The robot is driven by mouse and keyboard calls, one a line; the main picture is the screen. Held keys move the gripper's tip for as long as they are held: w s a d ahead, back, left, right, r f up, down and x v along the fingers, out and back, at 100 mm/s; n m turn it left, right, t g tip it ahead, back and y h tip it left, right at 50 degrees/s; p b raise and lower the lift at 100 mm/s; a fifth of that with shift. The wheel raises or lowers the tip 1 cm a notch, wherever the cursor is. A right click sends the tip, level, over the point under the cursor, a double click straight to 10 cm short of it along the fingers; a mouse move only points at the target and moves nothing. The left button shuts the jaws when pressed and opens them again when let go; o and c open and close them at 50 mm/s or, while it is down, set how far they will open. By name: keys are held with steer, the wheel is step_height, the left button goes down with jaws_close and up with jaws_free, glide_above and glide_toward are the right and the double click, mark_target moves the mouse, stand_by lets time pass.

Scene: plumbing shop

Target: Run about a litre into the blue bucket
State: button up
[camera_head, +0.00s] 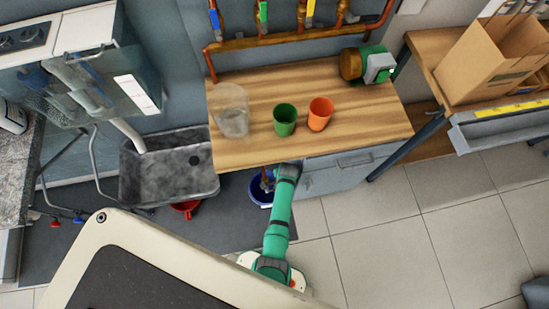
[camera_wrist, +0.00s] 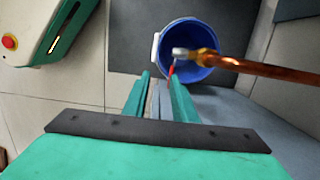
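The blue bucket (camera_head: 256,197) stands on the floor mat below the front edge of the wooden worktop, partly covered by my arm. In the wrist view the bucket (camera_wrist: 183,33) stands upright under a copper pipe (camera_wrist: 265,69). The pipe ends in a metal tap (camera_wrist: 187,54) over the bucket's mouth, with a red lever (camera_wrist: 171,69). No water stream is visible, and the level inside cannot be told.
The worktop (camera_head: 245,150) holds a clear container (camera_head: 231,111), a green cup (camera_head: 285,120), an orange cup (camera_head: 320,113) and a green-and-brass device (camera_head: 368,65). A grey sink (camera_head: 165,180) is left. A red bowl (camera_head: 186,207) lies below it. Tiled floor (camera_head: 400,240) is free at right.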

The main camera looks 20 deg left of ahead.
steer(key=s+d+r, duration=0.3)
steer(key=s+r, duration=0.4)
steer(key=s, duration=0.4)
steer(key=shift+c, duration=0.4)
